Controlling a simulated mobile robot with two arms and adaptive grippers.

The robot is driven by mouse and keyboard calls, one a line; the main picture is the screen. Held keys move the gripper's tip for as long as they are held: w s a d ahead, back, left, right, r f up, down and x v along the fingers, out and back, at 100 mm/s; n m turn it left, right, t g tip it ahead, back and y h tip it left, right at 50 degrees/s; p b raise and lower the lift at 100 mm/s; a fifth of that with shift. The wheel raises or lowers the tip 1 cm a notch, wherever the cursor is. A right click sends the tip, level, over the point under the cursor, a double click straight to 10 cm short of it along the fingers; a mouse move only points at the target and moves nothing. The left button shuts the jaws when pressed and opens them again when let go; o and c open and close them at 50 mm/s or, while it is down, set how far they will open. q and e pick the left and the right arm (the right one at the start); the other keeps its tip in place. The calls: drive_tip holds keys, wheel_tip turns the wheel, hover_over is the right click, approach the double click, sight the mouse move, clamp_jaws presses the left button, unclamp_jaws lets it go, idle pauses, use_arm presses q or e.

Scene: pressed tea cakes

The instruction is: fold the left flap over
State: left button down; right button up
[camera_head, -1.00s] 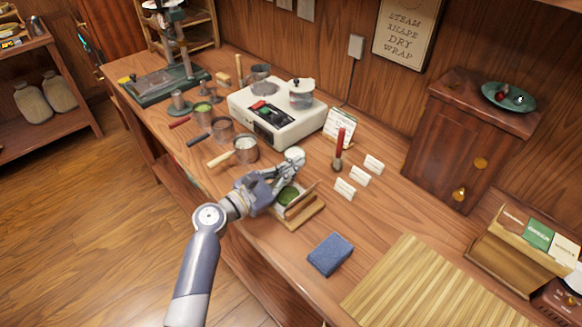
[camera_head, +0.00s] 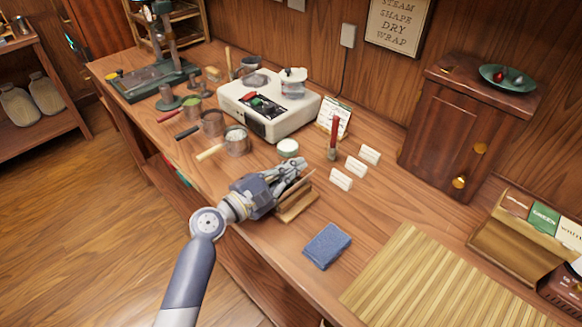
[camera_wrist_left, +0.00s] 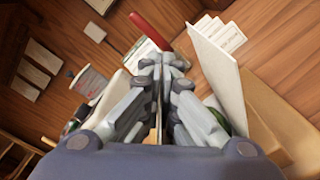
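The wooden board (camera_head: 297,212) lies near the table's front edge, with the opened wrapper on it. One wrapper flap stands up as a pale panel (camera_wrist_left: 218,72) right of my fingers in the left wrist view. A sliver of the green tea cake (camera_wrist_left: 220,117) shows between that panel and my fingers. My left gripper (camera_head: 298,168) reaches over the wrapper and hides most of it in the head view. In the left wrist view its fingers (camera_wrist_left: 165,66) are close together, with a thin tan edge between them, apparently the left flap (camera_wrist_left: 157,122). My right gripper is out of view.
A blue cloth (camera_head: 327,246) and a slatted mat (camera_head: 430,285) lie to the right. Label cards (camera_head: 356,166), a red-handled brush (camera_head: 333,140) and a small round tin (camera_head: 288,148) stand behind. A white appliance (camera_head: 270,112) and pots (camera_head: 236,142) are back left.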

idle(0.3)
use_arm(q)
drive_tip(key=c, duration=1.9)
unclamp_jaws()
drive_tip(key=shift+s+a, duration=0.1)
drive_tip(key=v, duration=1.2)
